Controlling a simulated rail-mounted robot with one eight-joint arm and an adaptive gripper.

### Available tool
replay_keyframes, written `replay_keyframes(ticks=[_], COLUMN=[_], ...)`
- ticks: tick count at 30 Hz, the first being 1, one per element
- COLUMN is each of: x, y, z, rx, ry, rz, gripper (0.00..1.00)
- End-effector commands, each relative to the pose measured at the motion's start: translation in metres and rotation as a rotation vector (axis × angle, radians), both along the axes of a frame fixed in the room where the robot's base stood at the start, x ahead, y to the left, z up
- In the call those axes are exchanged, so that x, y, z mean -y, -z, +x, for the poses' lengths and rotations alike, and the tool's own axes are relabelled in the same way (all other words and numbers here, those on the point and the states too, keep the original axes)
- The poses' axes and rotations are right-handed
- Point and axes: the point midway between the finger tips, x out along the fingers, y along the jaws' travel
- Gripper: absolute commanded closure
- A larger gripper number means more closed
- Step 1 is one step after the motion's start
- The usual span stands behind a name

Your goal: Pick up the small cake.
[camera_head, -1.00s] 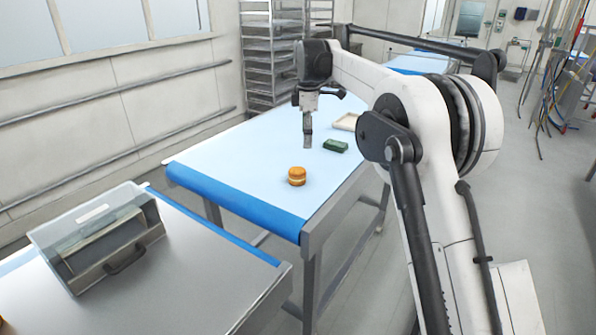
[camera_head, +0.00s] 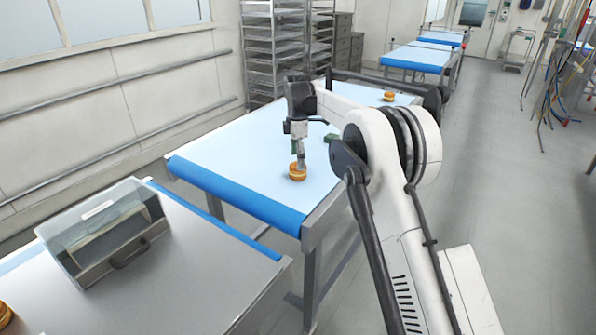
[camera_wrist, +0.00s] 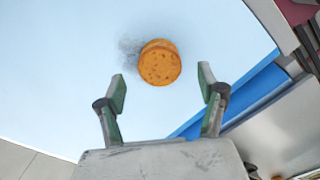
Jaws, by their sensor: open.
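The small cake (camera_head: 297,173) is a round, golden-brown filled cake with a pale band. It sits near the front end of the blue-topped table (camera_head: 225,150). In the wrist view the cake (camera_wrist: 160,63) lies just beyond the fingertips, centred between their lines, apart from both. My gripper (camera_wrist: 161,84) is open and empty, with green-grey fingers. In the head view my gripper (camera_head: 299,163) points down at the cake and overlaps its back edge, so the exact gap is hard to tell.
A dark green block (camera_head: 331,138) lies behind my gripper, partly hidden. Another round cake (camera_head: 388,96) is at the table's far end. A metal counter with a clear-lidded box (camera_head: 108,232) stands at front left, with a cake (camera_head: 5,314) at its edge. A rack (camera_head: 275,50) stands behind.

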Motion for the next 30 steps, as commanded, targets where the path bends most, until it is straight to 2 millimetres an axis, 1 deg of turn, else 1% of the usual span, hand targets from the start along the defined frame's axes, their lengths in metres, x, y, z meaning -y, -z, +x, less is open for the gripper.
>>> replay_keyframes(ticks=[5,12,15,18,23,24,26,30], x=[0.0,0.0,0.0,0.0,0.0,0.0,0.0,0.0], y=[0.01,0.042,0.051,0.055,0.056,0.055,0.055,0.055], z=[0.0,0.001,0.001,0.0,0.0,0.0,0.0,0.0], rx=[0.0,0.0,0.0,0.0,0.0,0.0,0.0,0.0], ry=[0.0,0.0,0.0,0.0,0.0,0.0,0.0,0.0], rz=[0.0,0.0,0.0,0.0,0.0,0.0,0.0,0.0], gripper=[0.29,0.29,0.29,0.29,0.29,0.31,0.39,0.57])
